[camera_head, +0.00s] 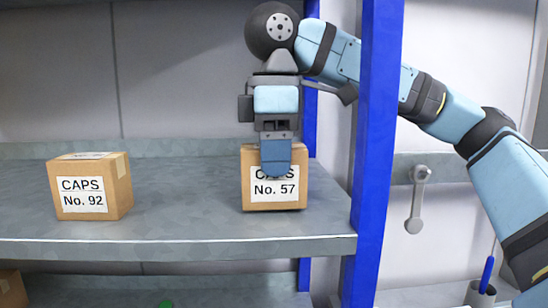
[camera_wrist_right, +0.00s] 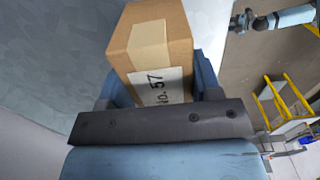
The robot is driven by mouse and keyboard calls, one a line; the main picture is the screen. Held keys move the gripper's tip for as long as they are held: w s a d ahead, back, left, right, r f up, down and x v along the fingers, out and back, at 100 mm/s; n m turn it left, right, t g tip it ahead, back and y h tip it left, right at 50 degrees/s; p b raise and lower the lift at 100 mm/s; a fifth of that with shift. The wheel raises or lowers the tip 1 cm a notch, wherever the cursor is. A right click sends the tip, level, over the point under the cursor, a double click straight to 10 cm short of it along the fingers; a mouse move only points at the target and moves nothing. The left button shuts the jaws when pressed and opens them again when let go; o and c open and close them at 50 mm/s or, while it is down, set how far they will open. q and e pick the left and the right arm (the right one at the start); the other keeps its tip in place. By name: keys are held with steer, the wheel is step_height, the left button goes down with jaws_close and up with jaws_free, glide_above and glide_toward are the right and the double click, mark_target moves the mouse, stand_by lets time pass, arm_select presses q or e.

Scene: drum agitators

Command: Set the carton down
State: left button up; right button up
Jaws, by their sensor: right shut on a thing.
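The carton labelled CAPS No. 57 (camera_head: 272,195) is at the right part of the grey metal shelf (camera_head: 180,245), upright, near the blue post. My right gripper (camera_head: 276,158) comes down from above and is shut on it, with a blue finger over the front label. In the right wrist view, the carton (camera_wrist_right: 150,40) sits between the blue fingers (camera_wrist_right: 155,90). Its base is at or just above the shelf surface; I cannot tell if it touches.
Another carton, CAPS No. 92 (camera_head: 90,187), stands on the shelf to the left, with free shelf between the two. A blue post (camera_head: 372,150) rises right of the held carton. A lower shelf has a partly visible carton (camera_head: 12,288). A yellow ladder (camera_wrist_right: 285,100) shows in the wrist view.

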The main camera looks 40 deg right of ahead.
steer(key=shift+f, duration=0.25)
steer(key=o, duration=1)
steer(key=shift+f, duration=0.15)
step_height(320, 180, up, 8)
steer(key=shift+f+p, duration=0.1)
steer(key=shift+p, duration=0.45)
